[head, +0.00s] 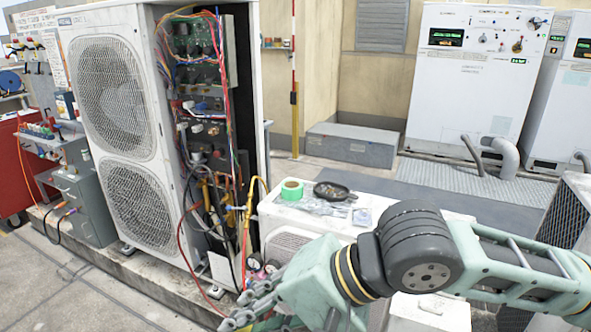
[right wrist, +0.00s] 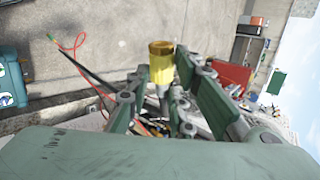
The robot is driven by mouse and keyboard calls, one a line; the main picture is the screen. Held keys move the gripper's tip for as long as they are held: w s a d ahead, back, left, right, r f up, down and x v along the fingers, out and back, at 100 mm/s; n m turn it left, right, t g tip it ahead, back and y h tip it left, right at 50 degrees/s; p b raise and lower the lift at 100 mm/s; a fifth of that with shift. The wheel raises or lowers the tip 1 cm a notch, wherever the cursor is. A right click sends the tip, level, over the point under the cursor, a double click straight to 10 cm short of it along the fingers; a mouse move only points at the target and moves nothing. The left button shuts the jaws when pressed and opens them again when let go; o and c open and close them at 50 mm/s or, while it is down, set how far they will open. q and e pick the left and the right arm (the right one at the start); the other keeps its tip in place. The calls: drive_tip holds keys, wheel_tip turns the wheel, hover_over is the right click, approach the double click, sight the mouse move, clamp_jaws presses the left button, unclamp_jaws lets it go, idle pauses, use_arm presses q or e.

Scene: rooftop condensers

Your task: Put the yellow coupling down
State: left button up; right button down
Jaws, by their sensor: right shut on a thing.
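The yellow coupling (right wrist: 161,64) is a short brass-yellow cylinder with a wider rim. In the right wrist view it stands out past the fingers of my right gripper (right wrist: 163,98), which is shut on it. In the head view my right gripper (head: 245,312) is low at the bottom, in front of the open condenser unit (head: 112,120). I cannot make out the coupling there. My left gripper is not in view.
A low white unit (head: 262,212) holds green tape (head: 292,189), a black dish (head: 331,191) and clear bags. Hoses and gauges hang by the open condenser. A grey toolbox (head: 85,205) and red cabinet (head: 12,165) stand at left. Bare paving (head: 60,285) lies at lower left.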

drive_tip(key=w+d+f+m+t, duration=0.1)
drive_tip(key=d+f, duration=0.2)
drive_tip(key=d, duration=0.5)
drive_tip(key=w+d+f+m+t+h, duration=0.1)
drive_tip(key=d+f, duration=0.3)
drive_tip(key=d, duration=0.5)
drive_tip(key=d+f+m+t, duration=0.2)
drive_tip(key=d+f+m, duration=0.1)
drive_tip(key=d, duration=0.6)
drive_tip(key=shift+w+f+h, duration=0.3)
drive_tip(key=shift+w+f, duration=0.1)
drive_tip(key=shift+f, duration=0.3)
drive_tip(key=shift+a, duration=0.15)
